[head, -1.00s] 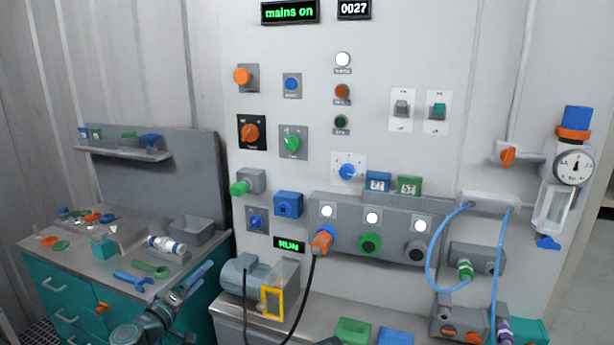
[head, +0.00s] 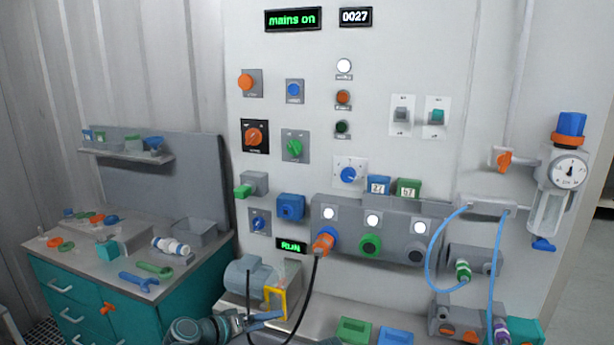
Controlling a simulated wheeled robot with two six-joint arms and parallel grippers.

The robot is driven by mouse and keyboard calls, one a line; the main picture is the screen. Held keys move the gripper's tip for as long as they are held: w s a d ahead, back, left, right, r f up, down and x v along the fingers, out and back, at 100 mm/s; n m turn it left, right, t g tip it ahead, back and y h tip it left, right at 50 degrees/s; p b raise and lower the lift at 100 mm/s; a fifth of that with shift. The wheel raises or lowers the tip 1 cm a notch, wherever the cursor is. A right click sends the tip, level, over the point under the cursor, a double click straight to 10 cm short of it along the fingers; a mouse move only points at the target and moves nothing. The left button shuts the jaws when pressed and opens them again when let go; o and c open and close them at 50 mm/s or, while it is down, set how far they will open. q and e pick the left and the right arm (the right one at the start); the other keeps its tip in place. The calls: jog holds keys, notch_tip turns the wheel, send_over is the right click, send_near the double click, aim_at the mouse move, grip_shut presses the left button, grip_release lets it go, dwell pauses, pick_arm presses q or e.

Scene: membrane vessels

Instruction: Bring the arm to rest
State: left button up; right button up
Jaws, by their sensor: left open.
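My left arm comes in at the bottom, left of centre. My left gripper (head: 262,319) is open and low in front of the grey motor (head: 249,277), by the lower end of a yellow-orange frame (head: 281,303). I see nothing held in it. The black cable passes close by, and I cannot tell whether the gripper touches the cable or the frame. My right gripper is out of view.
A black cable (head: 313,285) hangs from the orange plug (head: 323,243) on the panel. Green (head: 355,330) and blue (head: 396,336) blocks lie on the lower bench. The teal-fronted workbench (head: 140,318) at left carries tools and a grey bin (head: 196,232).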

pick_arm(q)
jog(key=s+d+f+m+g+y+p, duration=0.1)
jog(key=s+d+f+m+g+y, duration=0.15)
jog(key=s+d+f+g, duration=0.35)
jog(key=s+a+f+m+g+y+p, duration=0.1)
jog(key=s+f+m+g+y+p, duration=0.1)
jog(key=s+y, duration=0.6)
jog(key=s+f+g, duration=0.1)
jog(key=s, duration=0.3)
jog(key=shift+a+m+g, duration=0.15)
jog(key=shift+m+g, duration=0.15)
jog(key=shift+m, duration=0.05)
